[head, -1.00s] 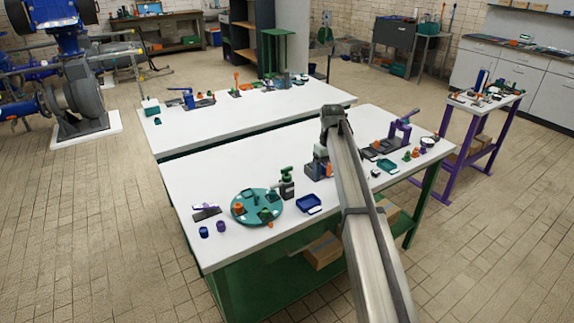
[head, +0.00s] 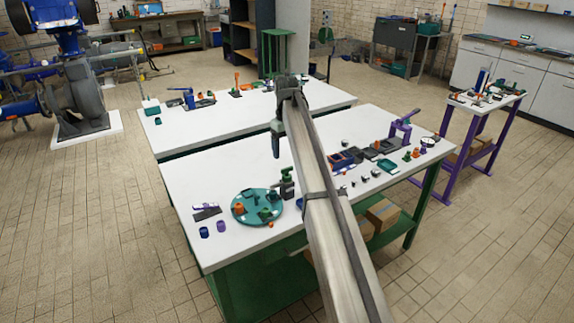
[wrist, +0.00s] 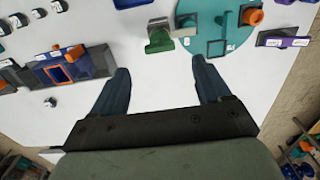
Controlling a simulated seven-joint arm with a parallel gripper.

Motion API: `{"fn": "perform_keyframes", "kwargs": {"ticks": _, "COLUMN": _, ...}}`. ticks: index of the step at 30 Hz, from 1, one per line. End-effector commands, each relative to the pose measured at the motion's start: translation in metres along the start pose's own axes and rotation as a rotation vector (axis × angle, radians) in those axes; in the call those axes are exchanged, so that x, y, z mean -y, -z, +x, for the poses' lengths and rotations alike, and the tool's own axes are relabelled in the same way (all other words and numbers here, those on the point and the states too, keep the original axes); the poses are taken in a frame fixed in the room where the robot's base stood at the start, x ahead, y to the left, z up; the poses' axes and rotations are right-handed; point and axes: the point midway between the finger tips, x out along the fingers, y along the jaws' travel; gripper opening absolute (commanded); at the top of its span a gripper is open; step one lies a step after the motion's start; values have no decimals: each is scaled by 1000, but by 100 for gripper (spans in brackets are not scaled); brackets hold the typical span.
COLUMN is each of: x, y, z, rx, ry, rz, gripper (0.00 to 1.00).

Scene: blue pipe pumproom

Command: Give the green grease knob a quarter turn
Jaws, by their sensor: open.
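The green grease knob (head: 287,172) tops a small dark fitting on the near white table, just right of the round teal tray. In the wrist view the green knob (wrist: 159,41) lies just beyond the gap between the fingers. My gripper (head: 276,155) is above the table, close to the knob, with its fingers pointing down. In the wrist view my gripper (wrist: 160,66) has its two blue fingers spread apart, with only white table between them. The fingers appear apart from the knob. My arm hides part of the table to the right of the fitting.
The round teal tray (head: 240,217) holds several small parts and stands close left of the fitting. A blue cup (head: 204,232) and a purple cup (head: 221,226) are near the front left. An orange and blue block (wrist: 60,68) stands on the other side.

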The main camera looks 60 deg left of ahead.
Motion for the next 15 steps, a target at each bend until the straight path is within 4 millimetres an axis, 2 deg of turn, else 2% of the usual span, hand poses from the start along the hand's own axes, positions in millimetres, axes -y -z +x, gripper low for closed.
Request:
{"fn": "perform_keyframes", "kwargs": {"ticks": 1, "x": 0, "y": -1, "z": 11, "rx": 2, "ry": 1, "rz": 0, "gripper": 77}}
{"fn": "perform_keyframes", "kwargs": {"ticks": 7, "x": 0, "y": -1, "z": 42, "rx": 1, "ry": 0, "rz": 0, "gripper": 77}}
{"fn": "perform_keyframes", "kwargs": {"ticks": 15, "x": 0, "y": 0, "z": 65, "rx": 0, "ry": 0, "rz": 0, "gripper": 77}}
